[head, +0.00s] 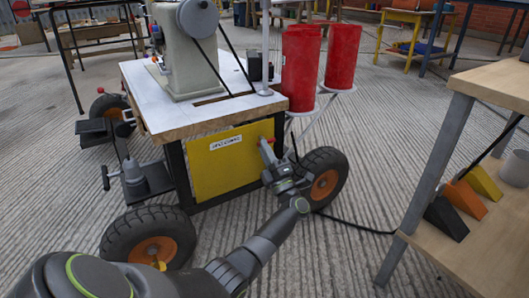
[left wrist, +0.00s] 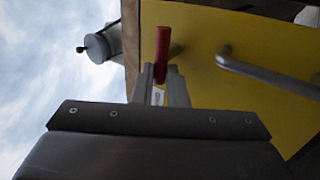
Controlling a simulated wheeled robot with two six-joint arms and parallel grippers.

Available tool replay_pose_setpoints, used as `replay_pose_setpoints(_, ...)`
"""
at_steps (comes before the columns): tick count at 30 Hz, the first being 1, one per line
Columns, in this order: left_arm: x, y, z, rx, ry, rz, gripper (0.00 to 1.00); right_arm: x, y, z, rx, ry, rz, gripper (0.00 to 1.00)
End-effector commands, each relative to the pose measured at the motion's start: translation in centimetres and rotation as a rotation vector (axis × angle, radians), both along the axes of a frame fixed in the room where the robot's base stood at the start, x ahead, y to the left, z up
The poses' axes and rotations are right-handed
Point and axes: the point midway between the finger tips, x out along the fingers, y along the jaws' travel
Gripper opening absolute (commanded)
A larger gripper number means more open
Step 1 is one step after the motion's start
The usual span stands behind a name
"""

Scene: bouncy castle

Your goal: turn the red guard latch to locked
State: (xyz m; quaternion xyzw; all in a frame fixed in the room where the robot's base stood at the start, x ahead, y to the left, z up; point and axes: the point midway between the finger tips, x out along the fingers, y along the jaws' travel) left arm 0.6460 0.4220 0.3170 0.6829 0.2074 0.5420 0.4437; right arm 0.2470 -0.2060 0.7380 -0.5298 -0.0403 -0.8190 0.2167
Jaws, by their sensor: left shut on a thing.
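The red guard latch (left wrist: 162,48) is a short red bar in front of the yellow guard panel (head: 215,162). In the left wrist view it stands near the upper left of the yellow panel (left wrist: 220,30), upright in the picture. My left gripper (head: 267,147) is at the panel's right edge in the head view. In the left wrist view its two fingers (left wrist: 160,78) are closed on the lower end of the latch. In the head view the latch is hidden by the gripper. My right gripper is not in view.
A silver handle (left wrist: 265,68) crosses the panel to the right in the wrist view. The cart has a white top (head: 190,98), a sewing machine (head: 187,45) and a wheel (head: 322,178) close to my gripper. Two red bins (head: 300,70) stand behind; a workbench (head: 480,140) is right.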

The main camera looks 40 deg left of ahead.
Motion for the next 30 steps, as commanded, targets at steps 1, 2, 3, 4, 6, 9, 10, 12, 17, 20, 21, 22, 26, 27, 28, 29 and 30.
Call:
replay_pose_setpoints(1, 0.21, -0.14, -0.06, -0.006, -0.007, -0.006, 0.00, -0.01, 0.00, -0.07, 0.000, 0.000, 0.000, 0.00)
replay_pose_setpoints(2, 0.22, -0.14, -0.05, -0.009, -0.013, -0.006, 0.00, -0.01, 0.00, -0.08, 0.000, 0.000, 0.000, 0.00)
replay_pose_setpoints(3, 0.23, -0.14, -0.05, -0.010, -0.017, -0.006, 0.00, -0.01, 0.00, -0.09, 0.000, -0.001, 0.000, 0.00)
replay_pose_setpoints(4, 0.24, -0.15, -0.05, -0.012, -0.021, -0.006, 0.00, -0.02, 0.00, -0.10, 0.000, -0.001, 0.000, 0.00)
replay_pose_setpoints(6, 0.25, -0.15, -0.06, -0.014, -0.026, -0.006, 0.00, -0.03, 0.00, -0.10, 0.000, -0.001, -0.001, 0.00)
replay_pose_setpoints(9, 0.25, -0.15, -0.06, -0.017, -0.030, -0.007, 0.00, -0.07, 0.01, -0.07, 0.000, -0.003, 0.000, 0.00)
replay_pose_setpoints(10, 0.25, -0.15, -0.05, -0.017, -0.030, -0.007, 0.00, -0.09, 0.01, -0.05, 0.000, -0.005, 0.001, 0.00)
replay_pose_setpoints(12, 0.25, -0.14, -0.04, -0.017, -0.030, -0.007, 0.00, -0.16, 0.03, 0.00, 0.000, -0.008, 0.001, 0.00)
replay_pose_setpoints(17, 0.26, -0.15, -0.02, -0.016, -0.030, -0.008, 0.00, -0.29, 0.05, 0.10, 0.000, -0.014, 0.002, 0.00)
replay_pose_setpoints(20, 0.27, -0.14, -0.01, -0.016, -0.030, -0.008, 0.23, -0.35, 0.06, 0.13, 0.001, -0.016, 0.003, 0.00)
replay_pose_setpoints(21, 0.24, -0.14, -0.02, -0.016, -0.030, -0.007, 0.28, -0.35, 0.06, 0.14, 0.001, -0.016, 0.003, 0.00)
replay_pose_setpoints(22, 0.23, -0.13, -0.02, -0.016, -0.030, -0.007, 0.32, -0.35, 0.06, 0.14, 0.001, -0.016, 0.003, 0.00)
replay_pose_setpoints(26, 0.18, -0.09, -0.01, -0.015, -0.031, -0.005, 0.34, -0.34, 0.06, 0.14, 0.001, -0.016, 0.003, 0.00)
replay_pose_setpoints(27, 0.16, -0.08, -0.01, -0.015, -0.030, -0.003, 0.34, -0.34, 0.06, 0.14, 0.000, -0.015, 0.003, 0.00)
replay_pose_setpoints(28, 0.15, -0.07, -0.01, -0.014, -0.031, -0.003, 0.34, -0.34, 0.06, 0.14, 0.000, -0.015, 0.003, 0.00)
replay_pose_setpoints(29, 0.14, -0.07, -0.01, -0.014, -0.031, -0.003, 0.34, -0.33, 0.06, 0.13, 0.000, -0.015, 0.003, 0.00)
replay_pose_setpoints(30, 0.13, -0.07, -0.01, -0.014, -0.031, -0.003, 0.34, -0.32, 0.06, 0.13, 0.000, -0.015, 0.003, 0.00)
